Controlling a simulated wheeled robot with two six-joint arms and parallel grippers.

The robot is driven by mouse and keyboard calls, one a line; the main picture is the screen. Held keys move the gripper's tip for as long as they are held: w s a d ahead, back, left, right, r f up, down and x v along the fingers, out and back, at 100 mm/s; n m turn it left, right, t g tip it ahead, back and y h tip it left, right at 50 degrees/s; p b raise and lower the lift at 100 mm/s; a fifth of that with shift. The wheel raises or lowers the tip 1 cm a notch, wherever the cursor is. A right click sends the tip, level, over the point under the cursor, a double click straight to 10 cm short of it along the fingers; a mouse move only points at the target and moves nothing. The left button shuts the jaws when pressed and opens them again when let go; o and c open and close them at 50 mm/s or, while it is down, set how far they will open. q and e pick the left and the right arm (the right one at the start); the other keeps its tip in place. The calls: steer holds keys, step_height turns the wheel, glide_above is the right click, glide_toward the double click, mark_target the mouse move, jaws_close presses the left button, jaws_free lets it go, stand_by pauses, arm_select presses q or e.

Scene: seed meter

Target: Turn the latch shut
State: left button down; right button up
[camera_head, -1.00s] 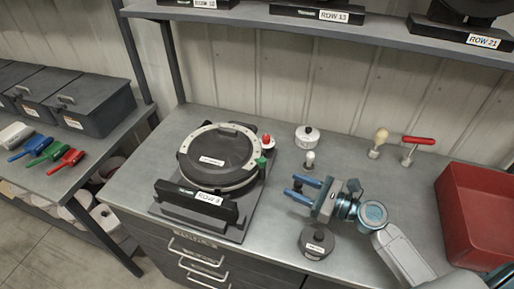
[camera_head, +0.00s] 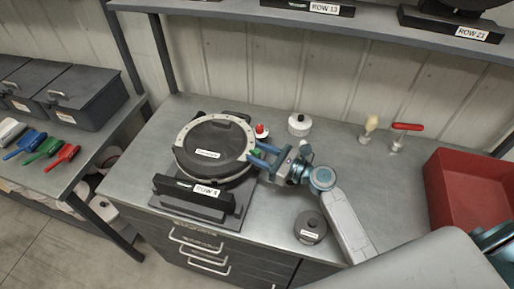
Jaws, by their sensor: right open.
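The seed meter (camera_head: 208,153) is a round dark housing with a pale rim, standing on a dark base on the bench. Its front plate (camera_head: 195,192) carries a ROW label. The green latch (camera_head: 256,153) sits at the right edge of the rim. My right gripper (camera_head: 256,156) is open, its blue fingers pointing left at the latch, with the green part showing between or just beside them; I cannot tell whether they touch it.
A red knob (camera_head: 261,131) stands just behind the latch. A white round container (camera_head: 299,124) and a dark lidded pot (camera_head: 310,226) stand nearby. A brush (camera_head: 370,127), a red-handled tool (camera_head: 406,127) and a red bin (camera_head: 466,190) are at the right.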

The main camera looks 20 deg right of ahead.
steer(key=shift+w+a, duration=0.4)
steer(key=shift+w, duration=0.05)
jaws_close()
steer(key=shift+d+f+n+g+y+b, duration=0.1)
steer(key=shift+f+n+g+y+b, duration=0.1)
steer(key=shift+n+g+y+b, duration=0.85)
steer(key=shift+r+n+g+y+b, duration=0.1)
steer(key=shift+n+g+y+b, duration=0.15)
steer(key=shift+n+g+y, duration=0.55)
steer(key=shift+r+n+g+y+b, duration=0.1)
steer(key=shift+n+g+y+b, duration=0.25)
steer(key=shift+g, duration=0.7)
jaws_free()
